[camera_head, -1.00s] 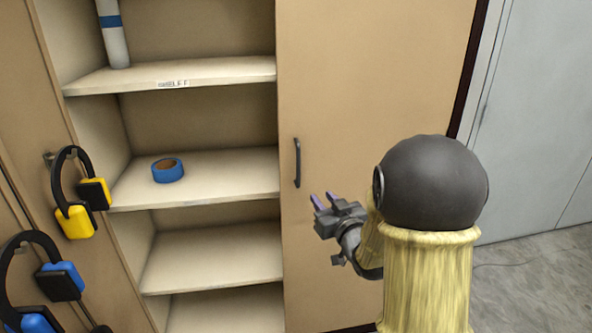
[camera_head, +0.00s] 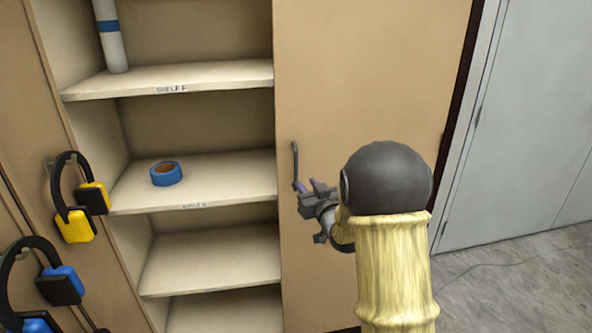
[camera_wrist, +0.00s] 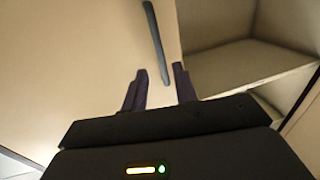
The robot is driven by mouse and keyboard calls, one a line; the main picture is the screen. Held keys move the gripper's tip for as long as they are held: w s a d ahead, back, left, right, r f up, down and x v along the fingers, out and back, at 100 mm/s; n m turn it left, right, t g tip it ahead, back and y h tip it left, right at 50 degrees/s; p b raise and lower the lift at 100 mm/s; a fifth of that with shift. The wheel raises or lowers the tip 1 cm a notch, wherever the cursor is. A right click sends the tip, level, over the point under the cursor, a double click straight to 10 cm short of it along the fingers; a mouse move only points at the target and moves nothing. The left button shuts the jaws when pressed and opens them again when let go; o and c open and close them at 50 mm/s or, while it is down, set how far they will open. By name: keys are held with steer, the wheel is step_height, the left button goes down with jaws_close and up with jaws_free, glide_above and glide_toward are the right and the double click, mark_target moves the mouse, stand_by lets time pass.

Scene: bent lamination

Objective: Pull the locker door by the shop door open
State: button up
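The tan locker door (camera_head: 365,75) by the grey shop door is shut. Its dark upright bar handle (camera_head: 295,165) is near the door's left edge. My gripper (camera_head: 306,186) is at the handle's lower end in the head view. In the wrist view, my gripper (camera_wrist: 160,80) is open, with its two purple-grey fingers apart. The handle (camera_wrist: 156,45) runs upward from between the fingertips, its lower end just at or beyond them. I cannot tell whether the fingers touch it. The locker door also fills the left of the wrist view (camera_wrist: 70,60).
Open shelves (camera_head: 205,160) to the left hold a blue tape roll (camera_head: 166,173) and a white tube (camera_head: 111,40). Yellow earmuffs (camera_head: 75,222) and blue earmuffs (camera_head: 60,284) hang further left.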

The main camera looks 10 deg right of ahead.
mark_target(297, 172)
steer(key=w, duration=0.3)
steer(key=w+a+p, duration=0.1)
steer(key=w, duration=0.4)
steer(key=shift+w+a, duration=0.35)
jaws_close()
